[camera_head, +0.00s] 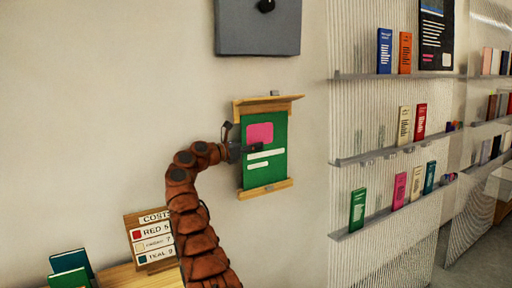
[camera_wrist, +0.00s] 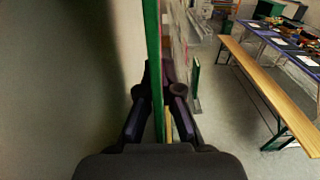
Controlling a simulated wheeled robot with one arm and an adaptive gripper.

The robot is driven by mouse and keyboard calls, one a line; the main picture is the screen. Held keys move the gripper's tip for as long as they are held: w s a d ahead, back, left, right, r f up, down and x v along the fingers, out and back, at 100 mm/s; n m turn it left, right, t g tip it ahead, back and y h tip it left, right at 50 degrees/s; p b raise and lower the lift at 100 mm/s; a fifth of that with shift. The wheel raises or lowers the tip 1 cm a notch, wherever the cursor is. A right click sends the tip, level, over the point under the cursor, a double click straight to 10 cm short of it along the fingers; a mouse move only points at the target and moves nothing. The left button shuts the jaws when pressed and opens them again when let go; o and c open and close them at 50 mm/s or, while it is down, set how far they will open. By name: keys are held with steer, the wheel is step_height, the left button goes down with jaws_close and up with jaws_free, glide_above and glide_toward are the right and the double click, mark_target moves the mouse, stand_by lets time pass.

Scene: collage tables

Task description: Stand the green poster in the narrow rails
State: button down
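The green poster (camera_head: 280,131), with a pink patch and white strips, is upright against or just off the wall. The narrow wooden rails are an upper rail (camera_head: 268,104) over its top edge and a lower rail (camera_head: 265,189) at its bottom edge. I cannot tell whether its edges sit inside them. My gripper (camera_head: 254,148) reaches in from the left at mid height. In the wrist view the poster (camera_wrist: 153,50) shows edge-on between the two dark fingers (camera_wrist: 158,85), which close on it from both sides. The fingertips are partly hidden.
A grey panel (camera_head: 258,33) hangs above the rails. Shelves (camera_head: 392,152) with books stand to the right. A cost sign (camera_head: 152,241) and books (camera_head: 70,263) are at lower left. The wrist view shows a long bench (camera_wrist: 262,84) at right.

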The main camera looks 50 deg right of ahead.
steer(key=shift+f, duration=0.2)
steer(key=c, duration=1.2)
jaws_free()
steer(key=shift+c, duration=0.2)
steer(key=v, duration=0.8)
stand_by(1.0)
steer(key=shift+r+b, duration=0.1)
steer(key=shift+b, duration=0.2)
